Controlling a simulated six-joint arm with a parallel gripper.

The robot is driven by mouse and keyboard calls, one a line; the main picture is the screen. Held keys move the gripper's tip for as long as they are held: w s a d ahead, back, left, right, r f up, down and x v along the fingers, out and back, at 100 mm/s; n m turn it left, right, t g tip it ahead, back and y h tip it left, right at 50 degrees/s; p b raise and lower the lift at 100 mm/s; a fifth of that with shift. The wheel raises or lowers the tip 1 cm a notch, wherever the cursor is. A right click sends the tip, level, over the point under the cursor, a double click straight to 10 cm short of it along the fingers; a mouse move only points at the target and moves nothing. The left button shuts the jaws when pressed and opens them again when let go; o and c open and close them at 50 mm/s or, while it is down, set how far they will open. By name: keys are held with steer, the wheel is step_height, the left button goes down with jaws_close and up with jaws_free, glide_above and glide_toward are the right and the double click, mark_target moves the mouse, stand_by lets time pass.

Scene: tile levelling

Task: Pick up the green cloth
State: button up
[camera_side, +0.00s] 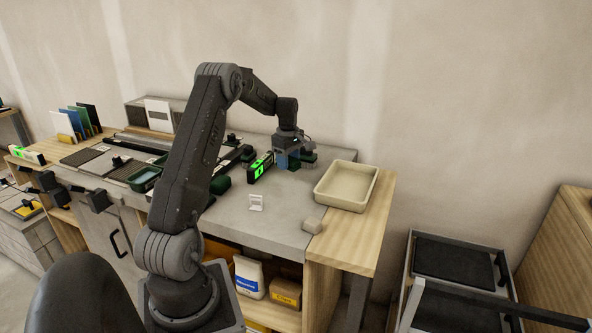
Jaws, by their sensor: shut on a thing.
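My gripper (291,163) points down over the grey worktop, left of the beige tray. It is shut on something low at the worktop. Dark green patches (308,157) show at its fingers, but they are too small to tell whether they are the green cloth. Another dark green piece (220,185) lies on the worktop just right of my arm, partly hidden by it; I cannot tell if it is cloth.
A level with a bright green display (260,168) stands close left of my gripper. The beige tray (347,185) is to the right.

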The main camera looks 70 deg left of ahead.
steer(key=s+a+r, duration=0.2)
steer(key=s+r, duration=0.3)
steer(key=s, duration=0.4)
steer(key=shift+a+r, duration=0.2)
steer(key=shift+r, duration=0.05)
steer(key=shift+w, duration=0.15)
